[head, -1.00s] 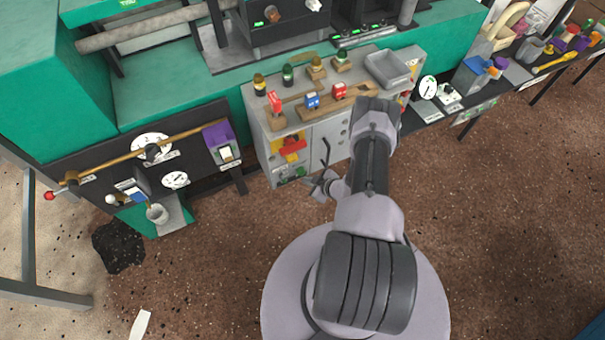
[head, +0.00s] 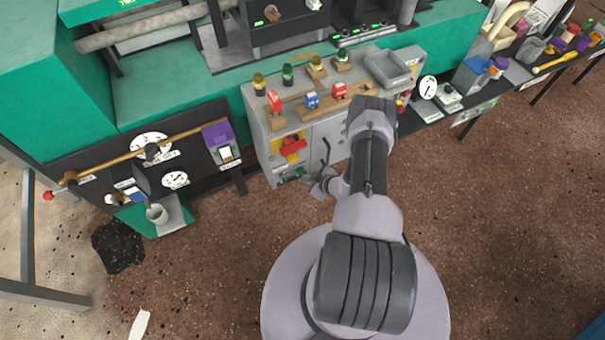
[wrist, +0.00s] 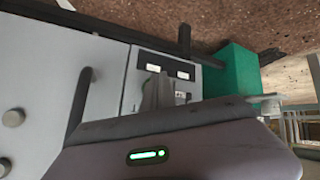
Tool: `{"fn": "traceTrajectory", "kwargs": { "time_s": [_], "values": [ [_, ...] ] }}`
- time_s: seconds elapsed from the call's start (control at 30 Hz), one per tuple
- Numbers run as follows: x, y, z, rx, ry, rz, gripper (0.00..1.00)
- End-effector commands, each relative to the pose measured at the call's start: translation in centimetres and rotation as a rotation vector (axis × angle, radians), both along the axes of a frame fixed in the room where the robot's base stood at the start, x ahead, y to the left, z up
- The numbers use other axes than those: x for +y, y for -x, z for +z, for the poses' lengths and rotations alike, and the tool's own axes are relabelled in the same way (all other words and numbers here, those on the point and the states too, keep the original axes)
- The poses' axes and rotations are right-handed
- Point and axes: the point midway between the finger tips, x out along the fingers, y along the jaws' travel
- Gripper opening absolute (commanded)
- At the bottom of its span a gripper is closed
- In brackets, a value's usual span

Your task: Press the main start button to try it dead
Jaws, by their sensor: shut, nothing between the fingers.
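My gripper shows in the wrist view as shut grey fingers (wrist: 157,92), with nothing between them. They are in front of a dark panel (wrist: 166,68) with two small white plates, and they hide part of it. A small label and a dark knob-like part show just right of the fingertips. I cannot make out which part is the main start button; it may be hidden by the fingers. In the head view my gripper (head: 323,187) is low by the front of the grey cabinet (head: 335,130), and its fingertips are hard to see. I cannot tell whether they touch anything.
A dark upright handle (wrist: 80,98) stands out from the cabinet front, close to the left of my gripper. A teal block (wrist: 235,78) is to the right. In the head view, a lever board with dials (head: 150,170) stands left of the cabinet. The brown floor at right is clear.

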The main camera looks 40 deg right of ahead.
Motion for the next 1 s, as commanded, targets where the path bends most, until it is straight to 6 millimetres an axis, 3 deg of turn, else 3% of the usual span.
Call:
{"fn": "traceTrajectory", "kwargs": {
  "time_s": [0.77,1.0],
  "values": [
    [-0.14,-0.66,0.0,0.0,0.001,0.001,0.0],
    [-0.03,0.04,0.04,0.0,-0.001,-0.001,0.0]
  ]
}}
